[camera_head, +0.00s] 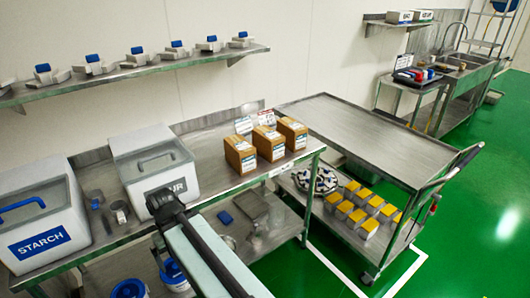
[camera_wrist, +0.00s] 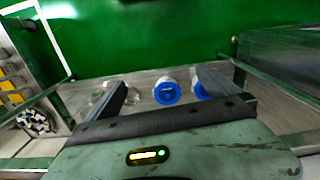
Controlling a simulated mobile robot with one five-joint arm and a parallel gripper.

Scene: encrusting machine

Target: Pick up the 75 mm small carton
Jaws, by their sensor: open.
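Three brown cartons with white and teal labels stand in a row on the right part of the steel table in the head view: a left one (camera_head: 240,154), a middle one (camera_head: 268,143) and a right one (camera_head: 292,133). They look alike in size, and I cannot tell which is the 75 mm small one. My gripper (camera_wrist: 161,82) shows in the wrist view with its two fingers apart and nothing between them. No carton shows in the wrist view. My arm crosses the front of the table in the head view, left of the cartons and apart from them.
A STARCH bin (camera_head: 42,215) and a second white bin (camera_head: 150,165) stand left of the cartons. Blue-lidded tubs (camera_wrist: 167,93) are on the lower level. A steel trolley (camera_head: 365,135) stands right of the table, with yellow-topped boxes (camera_head: 357,218) below. Small signs (camera_head: 243,125) stand behind the cartons.

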